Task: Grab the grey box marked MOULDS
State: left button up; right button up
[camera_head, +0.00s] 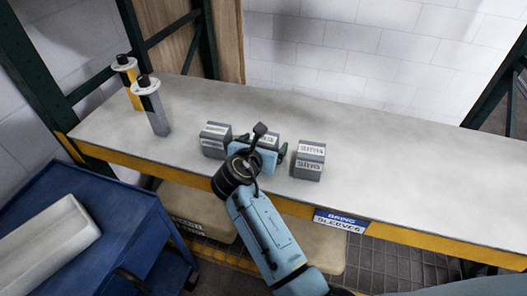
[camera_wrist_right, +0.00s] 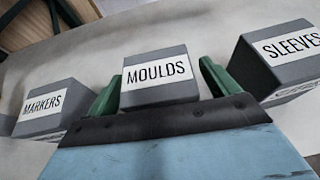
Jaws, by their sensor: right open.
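The grey box marked MOULDS (camera_wrist_right: 158,88) stands in the middle of the right wrist view, its white label facing the camera. In the head view the top of this box (camera_head: 269,138) shows behind my right gripper (camera_head: 264,147), which hides most of it. My right gripper is open, and in the right wrist view its green fingers (camera_wrist_right: 158,80) stand on either side of the box. A narrow gap seems to show on each side; I cannot tell whether either finger touches. My left gripper is not in view.
A grey box marked MARKERS (camera_wrist_right: 42,108) stands on the left, and one marked SLEEVES (camera_wrist_right: 280,58) close on the right. All stand on the grey bench top (camera_head: 400,165). Two bottle-like containers (camera_head: 152,105) stand at its left end. A blue cart (camera_head: 110,225) is at lower left.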

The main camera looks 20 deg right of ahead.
jog(key=c, duration=1.2)
jog(key=shift+c, duration=0.3)
jog(key=shift+r, duration=0.1)
